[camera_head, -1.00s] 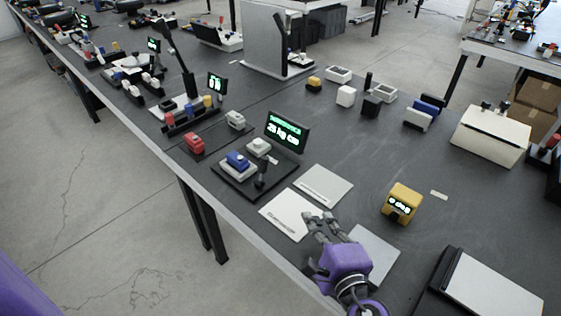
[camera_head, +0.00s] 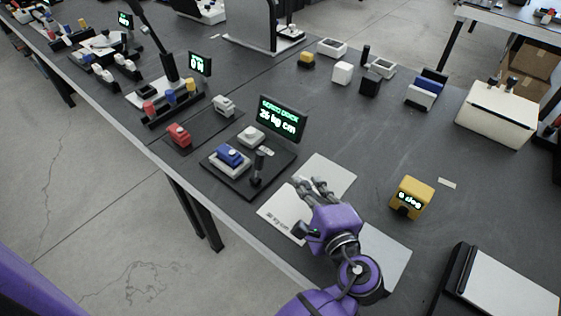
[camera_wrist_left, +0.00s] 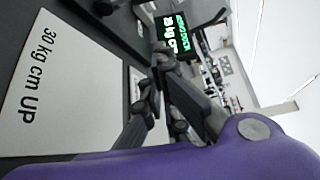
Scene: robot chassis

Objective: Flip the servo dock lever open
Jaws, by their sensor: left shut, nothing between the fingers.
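The servo dock is a dark base plate (camera_head: 229,188) with a screen (camera_head: 283,119) reading about 25 kg cm. A blue servo (camera_head: 228,155) and a light grey block (camera_head: 251,136) sit on it. The dock's black lever (camera_head: 258,167) stands upright near the plate's right side. My left gripper (camera_head: 309,184) is shut and empty, to the right of the lever and apart from it, over the white cards. In the left wrist view its fingers (camera_wrist_left: 150,90) show with the screen (camera_wrist_left: 176,32) behind them. My right gripper is not in view.
White cards (camera_head: 329,174) lie right of the dock; one in the left wrist view (camera_wrist_left: 42,72) reads "30 kg cm UP". A yellow device (camera_head: 411,196) stands further right. A red servo (camera_head: 178,135) and a grey servo (camera_head: 223,105) stand behind the dock to the left.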

